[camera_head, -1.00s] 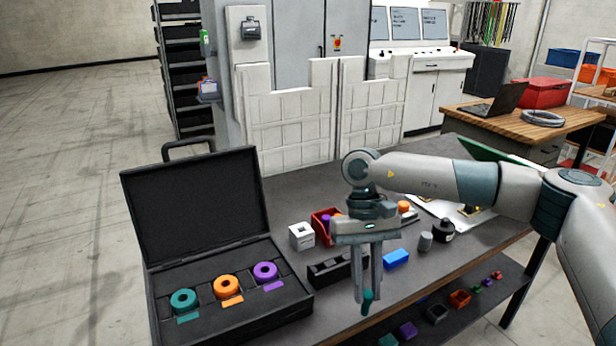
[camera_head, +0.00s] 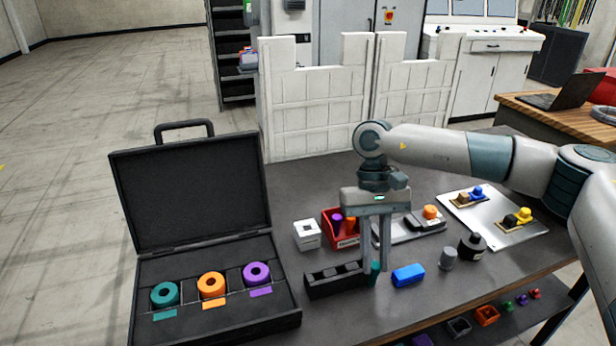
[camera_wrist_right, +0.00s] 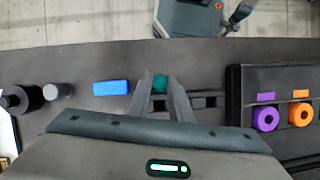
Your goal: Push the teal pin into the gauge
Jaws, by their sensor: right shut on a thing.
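My right gripper (camera_head: 372,268) is shut on the teal pin (camera_head: 375,273), which hangs low between the fingertips. It is beside the right end of the black slotted block (camera_head: 320,288). In the right wrist view the teal pin (camera_wrist_right: 160,82) shows between the fingers. The open black case (camera_head: 283,312) at left holds three ring gauges: teal (camera_head: 155,299), orange (camera_head: 203,290) and purple (camera_head: 248,278), each with a matching label. The teal gauge is farthest left, well away from the pin. My left gripper is out of view.
A blue block (camera_head: 408,275) lies just right of the gripper, with a grey cylinder (camera_head: 447,260) and black weight (camera_head: 472,247) beyond. A white cube (camera_head: 307,235) and red bin (camera_head: 345,242) stand behind. The case lid (camera_head: 190,200) stands upright.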

